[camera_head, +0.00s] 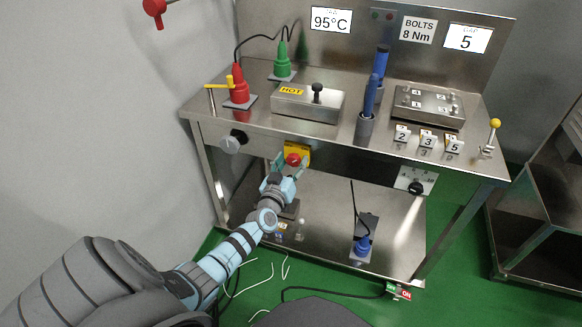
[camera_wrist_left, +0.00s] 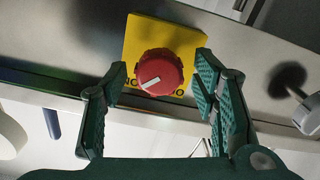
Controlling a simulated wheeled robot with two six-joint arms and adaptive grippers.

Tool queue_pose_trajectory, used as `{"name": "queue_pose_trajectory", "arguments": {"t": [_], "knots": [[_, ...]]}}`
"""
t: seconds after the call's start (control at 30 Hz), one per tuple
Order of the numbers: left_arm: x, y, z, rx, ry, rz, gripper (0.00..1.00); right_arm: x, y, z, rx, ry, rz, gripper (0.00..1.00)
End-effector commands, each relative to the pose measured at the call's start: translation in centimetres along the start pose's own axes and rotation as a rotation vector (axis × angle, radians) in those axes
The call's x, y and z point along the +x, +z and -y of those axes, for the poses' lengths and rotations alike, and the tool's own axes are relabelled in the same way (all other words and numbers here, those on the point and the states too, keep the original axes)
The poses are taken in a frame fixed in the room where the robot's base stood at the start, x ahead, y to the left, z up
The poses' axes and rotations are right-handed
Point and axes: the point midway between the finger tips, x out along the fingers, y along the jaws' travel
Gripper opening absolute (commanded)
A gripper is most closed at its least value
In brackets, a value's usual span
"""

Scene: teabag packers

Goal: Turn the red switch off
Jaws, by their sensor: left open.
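The red switch (camera_head: 293,160) is a round knob on a yellow plate (camera_head: 303,150) on the front edge of the steel bench. In the left wrist view the red switch (camera_wrist_left: 160,70) shows a white pointer line aimed to the lower left, and lettering on the yellow plate (camera_wrist_left: 135,40) is partly hidden below it. My left gripper (camera_head: 279,172) is open in front of the switch. In the wrist view its fingers (camera_wrist_left: 162,84) stand on either side of the knob, with visible gaps and nothing held. My right gripper is not in view.
A grey round knob (camera_head: 229,145) sits left on the bench front, and a black dial (camera_head: 415,188) on a white plate sits right. The bench top (camera_head: 335,135) carries a HOT-labelled box (camera_head: 305,103), plugs and blue tools. A lower shelf (camera_head: 325,225) lies beneath.

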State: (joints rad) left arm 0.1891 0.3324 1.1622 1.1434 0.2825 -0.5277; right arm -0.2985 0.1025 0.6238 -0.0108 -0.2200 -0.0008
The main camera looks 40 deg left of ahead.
Motion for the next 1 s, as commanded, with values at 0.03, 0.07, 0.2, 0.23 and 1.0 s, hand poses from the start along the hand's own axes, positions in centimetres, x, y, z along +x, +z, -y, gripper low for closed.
{"name": "queue_pose_trajectory", "arguments": {"t": [0.03, 0.07, 0.2, 0.23, 1.0], "knots": [[0.12, -0.05, -0.01, 0.0, 0.0, -0.001, 0.54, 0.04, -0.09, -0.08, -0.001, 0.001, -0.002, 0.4], [0.14, -0.08, -0.03, 0.0, 0.0, -0.001, 0.54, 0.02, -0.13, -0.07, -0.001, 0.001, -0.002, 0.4], [0.11, -0.13, -0.04, 0.001, 0.0, 0.0, 0.54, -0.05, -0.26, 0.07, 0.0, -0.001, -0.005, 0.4], [0.1, -0.13, -0.04, 0.001, 0.0, 0.0, 0.51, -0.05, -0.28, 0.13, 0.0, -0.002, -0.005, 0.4], [0.03, -0.1, 0.07, -0.107, -0.001, 0.0, 0.05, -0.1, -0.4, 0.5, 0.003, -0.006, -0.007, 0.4]]}}
